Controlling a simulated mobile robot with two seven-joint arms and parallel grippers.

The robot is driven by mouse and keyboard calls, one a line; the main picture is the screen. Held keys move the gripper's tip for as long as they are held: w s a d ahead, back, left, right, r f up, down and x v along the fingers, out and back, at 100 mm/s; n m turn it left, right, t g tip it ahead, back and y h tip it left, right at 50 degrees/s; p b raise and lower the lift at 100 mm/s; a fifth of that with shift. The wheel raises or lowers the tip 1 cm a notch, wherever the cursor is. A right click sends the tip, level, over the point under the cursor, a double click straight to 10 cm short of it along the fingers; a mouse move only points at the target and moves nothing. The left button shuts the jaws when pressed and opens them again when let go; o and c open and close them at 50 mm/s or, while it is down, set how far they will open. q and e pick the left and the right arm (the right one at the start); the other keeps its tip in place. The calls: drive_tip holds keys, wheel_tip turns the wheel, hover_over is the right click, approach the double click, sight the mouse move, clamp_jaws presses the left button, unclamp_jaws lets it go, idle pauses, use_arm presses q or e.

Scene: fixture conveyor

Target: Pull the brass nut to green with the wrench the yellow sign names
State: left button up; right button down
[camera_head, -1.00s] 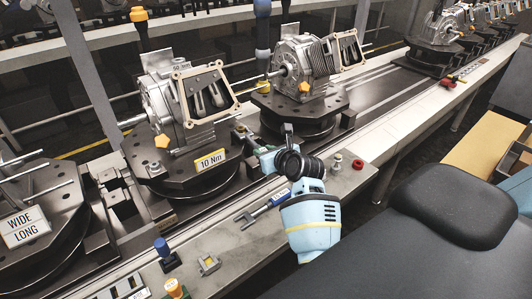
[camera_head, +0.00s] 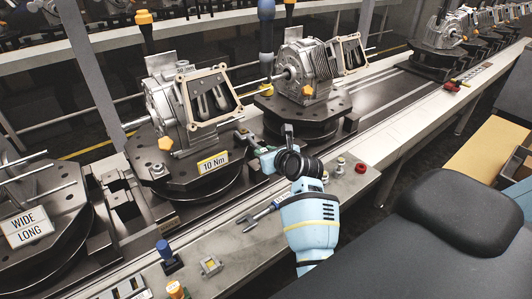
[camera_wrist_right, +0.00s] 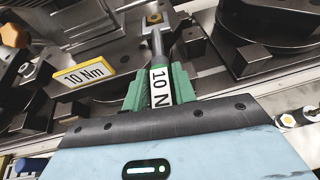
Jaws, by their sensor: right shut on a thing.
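The yellow-edged sign (camera_head: 213,163) reads "10 Nm" on the front of the middle fixture; it also shows in the right wrist view (camera_wrist_right: 84,75). My right gripper (camera_head: 265,157) is beside that fixture. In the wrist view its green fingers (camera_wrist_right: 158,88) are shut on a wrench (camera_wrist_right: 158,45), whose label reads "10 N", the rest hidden. The wrench head is at the brass nut (camera_wrist_right: 153,18), on a dark block; I cannot tell how fully it is seated. No green mark on the nut is readable. My left gripper is not in view.
Another wrench (camera_head: 258,215) lies on the grey front ledge. Blue (camera_head: 165,252), orange (camera_head: 176,290) and red (camera_head: 361,168) knobs stand along the ledge. A "WIDE LONG" sign (camera_head: 28,230) is on the left fixture. Engine housings (camera_head: 185,105) stand on the fixtures.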

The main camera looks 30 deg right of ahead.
drive_tip(key=shift+a, duration=0.2)
drive_tip(key=shift+a+m+h, duration=0.1)
drive_tip(key=shift+m+h, duration=0.2)
drive_tip(key=shift+h, duration=0.1)
idle(0.5)
drive_tip(key=shift+a+r, duration=0.1)
drive_tip(key=shift+r, duration=0.4)
drive_tip(key=shift+w+a+r, duration=0.1)
drive_tip(key=shift+r, duration=0.25)
drive_tip(key=shift+r, duration=0.2)
